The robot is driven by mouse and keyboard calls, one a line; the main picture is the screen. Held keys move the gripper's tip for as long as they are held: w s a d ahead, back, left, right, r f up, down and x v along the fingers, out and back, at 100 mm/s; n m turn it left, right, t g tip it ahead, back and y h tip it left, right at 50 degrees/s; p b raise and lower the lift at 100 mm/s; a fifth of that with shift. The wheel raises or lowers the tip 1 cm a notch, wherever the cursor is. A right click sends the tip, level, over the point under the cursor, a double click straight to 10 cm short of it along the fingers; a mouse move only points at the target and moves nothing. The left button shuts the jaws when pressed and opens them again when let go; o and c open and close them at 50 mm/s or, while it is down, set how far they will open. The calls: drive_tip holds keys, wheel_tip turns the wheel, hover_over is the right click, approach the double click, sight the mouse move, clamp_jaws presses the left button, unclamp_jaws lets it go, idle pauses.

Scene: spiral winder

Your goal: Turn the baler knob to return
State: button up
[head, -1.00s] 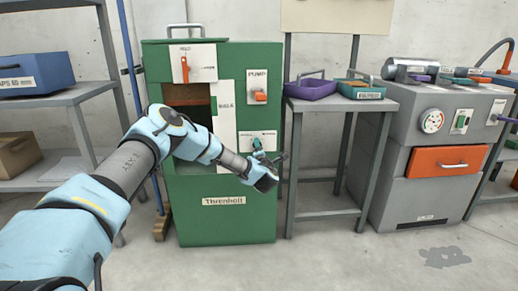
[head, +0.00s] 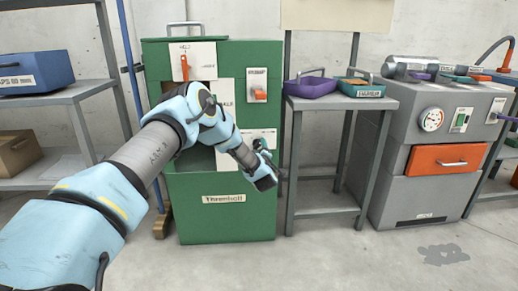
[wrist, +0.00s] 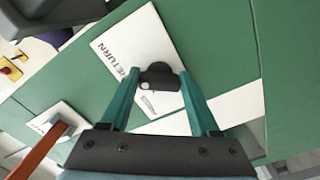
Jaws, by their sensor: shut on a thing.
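The green baler (head: 225,215) stands ahead with white label plates on its front. In the wrist view, a white plate (wrist: 110,45) reads "RETURN". The dark knob (wrist: 160,72) sits on this plate, between the tips of my teal fingers. My gripper (wrist: 158,84) is shut on the knob, with the word RETURN just left of it. In the head view my gripper (head: 262,150) is at the lower right plate of the baler front. My own wrist and fingers hide the knob there, so its pointer cannot be read.
An orange lever (head: 185,67) is on the baler's upper left plate, and an orange switch (head: 260,95) is above my gripper. A grey table (head: 345,103) with purple and teal trays stands close on the right. Floor in front is clear.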

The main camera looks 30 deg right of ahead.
drive_tip(key=shift+m, duration=1.1)
drive_tip(key=shift+f, duration=0.1)
drive_tip(key=o, duration=1.4)
drive_tip(key=shift+c, duration=0.2)
drive_tip(key=shift+s, duration=0.1)
drive_tip(key=p+v, duration=0.1)
drive_tip(key=v, duration=0.9)
drive_tip(key=shift+s+a, duration=0.2)
drive_tip(key=shift+s, duration=0.05)
